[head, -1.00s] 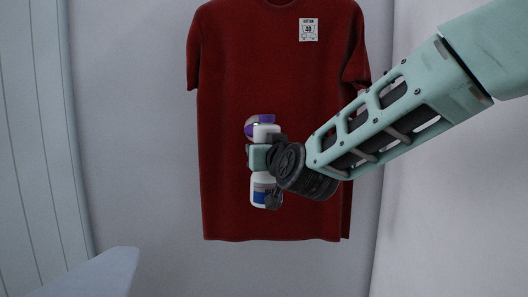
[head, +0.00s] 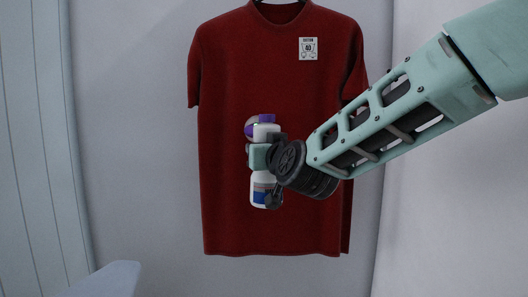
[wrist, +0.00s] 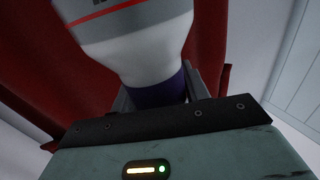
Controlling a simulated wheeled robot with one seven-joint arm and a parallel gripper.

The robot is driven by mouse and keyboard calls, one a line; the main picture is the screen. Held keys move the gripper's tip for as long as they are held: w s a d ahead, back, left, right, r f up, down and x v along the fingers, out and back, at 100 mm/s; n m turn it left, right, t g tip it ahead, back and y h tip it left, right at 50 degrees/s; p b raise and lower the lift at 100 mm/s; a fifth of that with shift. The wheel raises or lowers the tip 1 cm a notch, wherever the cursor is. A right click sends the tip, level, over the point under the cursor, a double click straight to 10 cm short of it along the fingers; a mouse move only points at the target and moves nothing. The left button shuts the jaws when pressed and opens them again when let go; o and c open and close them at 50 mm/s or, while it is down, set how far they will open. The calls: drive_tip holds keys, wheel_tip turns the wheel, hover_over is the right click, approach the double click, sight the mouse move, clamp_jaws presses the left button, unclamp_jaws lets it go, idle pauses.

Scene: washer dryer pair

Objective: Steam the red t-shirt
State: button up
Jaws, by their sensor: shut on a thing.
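The red t-shirt (head: 285,190) hangs upright against a grey wall in the head view, with a white care label printed with "40" (head: 308,48) on its upper right. In the wrist view the steamer (wrist: 140,45) fills the upper middle, with a purple band between the fingers. Red cloth (wrist: 40,60) shows behind it. The gap between steamer and shirt cannot be judged.
A pale wall (head: 455,210) stands close on the right, and a ribbed pale panel (head: 35,150) on the left. A light rounded surface (head: 105,280) shows at the bottom left.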

drive_tip(key=shift+r+p, duration=5.6)
drive_tip(key=shift+r, duration=1.8)
drive_tip(key=s, duration=1)
drive_tip(key=shift+a, duration=0.25)
